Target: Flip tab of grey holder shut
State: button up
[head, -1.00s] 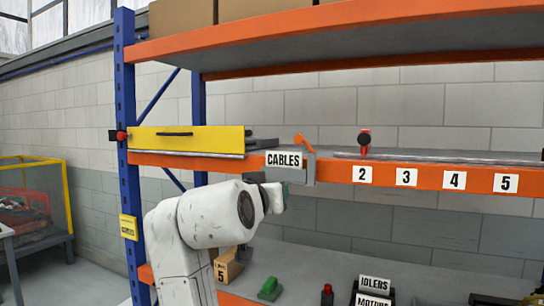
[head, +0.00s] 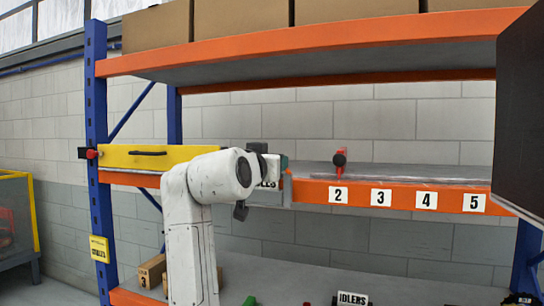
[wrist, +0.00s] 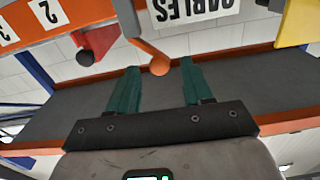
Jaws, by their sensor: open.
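The grey holder (wrist: 128,18) hangs on the shelf edge beside the CABLES sign (wrist: 195,10); the wrist view shows it upside down. Its orange tab (wrist: 148,52) sticks out at a slant, with the round end pointing away from the holder body, so the tab is raised. My gripper (wrist: 160,68) is open. Its two green fingers stand on either side of the tab's round end, which lies near the fingertips; contact is not clear. In the head view my gripper (head: 277,165) covers much of the sign and hides the tab; only a sliver of grey holder (head: 287,190) shows.
A red clamp with a black knob (head: 340,160) stands on the shelf to the right, near the number 2 label (head: 338,195). A yellow drawer front (head: 145,157) is at the left. A dark panel (head: 522,110) fills the right edge.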

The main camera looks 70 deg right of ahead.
jog(key=shift+d, duration=0.8)
jog(key=shift+c, duration=0.2)
grip_shut()
